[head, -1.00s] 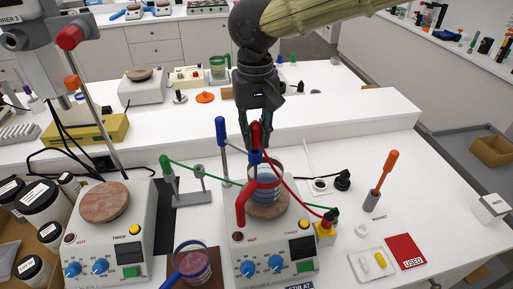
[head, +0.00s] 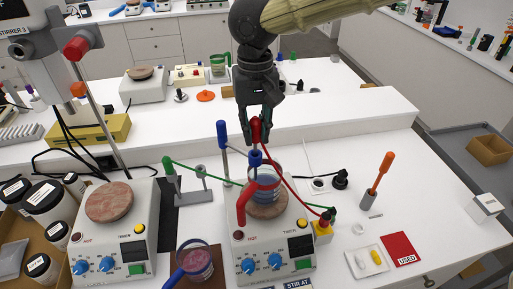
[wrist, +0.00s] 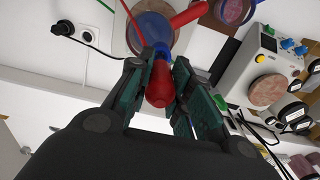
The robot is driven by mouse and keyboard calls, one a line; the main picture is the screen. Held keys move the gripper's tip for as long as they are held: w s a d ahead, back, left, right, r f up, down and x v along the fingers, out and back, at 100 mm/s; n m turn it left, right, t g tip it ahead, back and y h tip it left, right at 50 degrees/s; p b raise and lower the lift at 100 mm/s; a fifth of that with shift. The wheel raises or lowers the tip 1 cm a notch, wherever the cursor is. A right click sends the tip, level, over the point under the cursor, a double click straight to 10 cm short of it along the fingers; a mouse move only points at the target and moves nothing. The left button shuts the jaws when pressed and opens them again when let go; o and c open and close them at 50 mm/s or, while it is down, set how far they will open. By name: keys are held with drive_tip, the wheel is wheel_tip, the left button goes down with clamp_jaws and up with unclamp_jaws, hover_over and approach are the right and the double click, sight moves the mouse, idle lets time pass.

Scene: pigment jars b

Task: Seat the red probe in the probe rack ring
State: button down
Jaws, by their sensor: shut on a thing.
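My gripper (head: 256,133) is shut on the red handle of the red probe (wrist: 160,85), above the beaker at the middle hot plate. A red cable runs from the probe down to the right. A blue clip (head: 256,158) sits just below the handle at the beaker's (head: 266,187) top. I cannot tell whether the probe's lower end is in the beaker. The beaker holds blue liquid and has a red handled collar (head: 241,207). The grey rack (head: 192,197) stands left of the beaker, with a green-handled probe (head: 168,162) at its left post. Its right post top (head: 201,171) looks like an empty ring, small in view.
A blue-topped rod (head: 222,135) stands between rack and beaker. A green cable (head: 215,176) crosses in front of the rack. A second hot plate (head: 109,202) and jars (head: 45,197) are at left. A yellow socket block (head: 322,230) is right of the beaker.

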drive_tip(key=shift+r+p, duration=3.1)
drive_tip(key=shift+p, duration=0.65)
wheel_tip(320, 180, up, 8)
drive_tip(key=shift+d, duration=0.1)
